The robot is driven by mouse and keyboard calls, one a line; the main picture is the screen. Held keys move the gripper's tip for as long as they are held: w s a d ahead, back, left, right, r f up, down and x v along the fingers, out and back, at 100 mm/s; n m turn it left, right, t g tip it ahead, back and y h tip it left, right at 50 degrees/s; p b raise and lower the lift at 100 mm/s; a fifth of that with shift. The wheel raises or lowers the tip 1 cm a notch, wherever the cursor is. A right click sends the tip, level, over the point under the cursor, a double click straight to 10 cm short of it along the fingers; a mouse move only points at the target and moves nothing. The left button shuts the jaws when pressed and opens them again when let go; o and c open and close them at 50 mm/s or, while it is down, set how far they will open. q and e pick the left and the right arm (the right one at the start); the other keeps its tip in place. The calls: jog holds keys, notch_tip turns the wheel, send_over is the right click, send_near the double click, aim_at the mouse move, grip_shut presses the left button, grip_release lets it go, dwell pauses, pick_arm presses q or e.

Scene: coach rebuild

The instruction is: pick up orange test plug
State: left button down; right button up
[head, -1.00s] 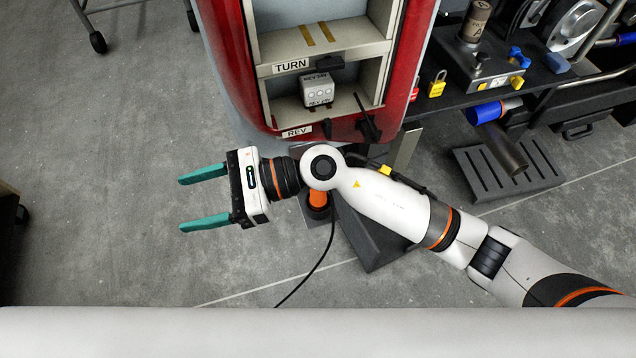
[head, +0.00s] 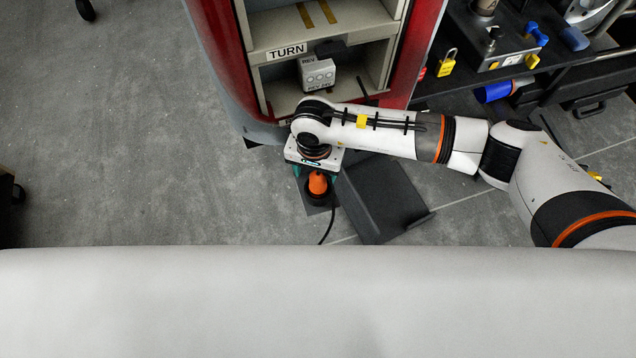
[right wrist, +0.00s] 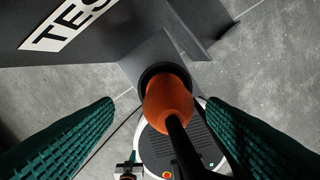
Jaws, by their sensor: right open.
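The orange test plug (head: 318,184) sits in a dark round holder on a small grey stand, below the red cabinet in the head view. In the right wrist view the plug (right wrist: 167,103) is near the centre, with a black cable running from it toward the lower edge. My right gripper (head: 316,174) is open and reaches down at the plug. In the right wrist view its teal fingers (right wrist: 160,112) show on either side of the plug, with gaps between. Part of the holder is hidden behind the plug. My left gripper is not in view.
A dark grey angled plate (head: 385,200) stands right of the plug. The red cabinet (head: 425,45) with a grey switch box (head: 317,75) is behind it. A black bench (head: 470,80) with a yellow padlock (head: 447,65) is at right.

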jog(key=f, duration=0.4)
jog(key=shift+s+d+f+p, duration=0.1)
jog(key=shift+s+d+p, duration=0.1)
jog(key=shift+d+p, duration=0.15)
jog(key=shift+w+f, duration=0.1)
jog(key=shift+f, duration=0.5)
jog(key=c, duration=1.1)
jog(key=shift+c, duration=0.7)
jog(key=shift+r, duration=0.15)
